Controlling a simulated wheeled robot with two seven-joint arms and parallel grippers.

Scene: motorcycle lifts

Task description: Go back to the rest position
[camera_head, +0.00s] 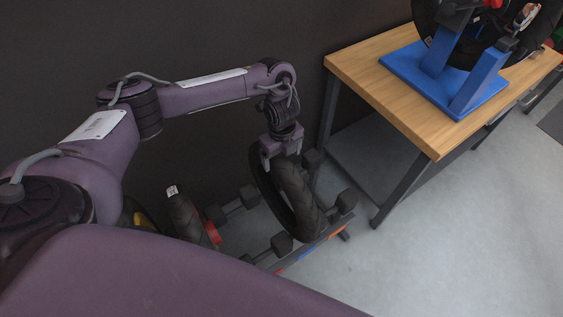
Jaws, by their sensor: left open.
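My left arm comes in from the left, and its gripper (281,157) points down at the top of a black tire (296,197). The gripper is open, with its fingers at the tire's upper edge. I cannot tell whether they touch the rubber. The tire stands upright on a low floor rack (318,245) with dark rollers. My right gripper is not in view.
A wooden-topped table (390,92) stands right of the rack and carries a blue stand (480,82) with a wheel (520,35). Another dark tire (187,217) is left on the rack. A dark wall is behind. Grey floor (450,240) is clear at lower right.

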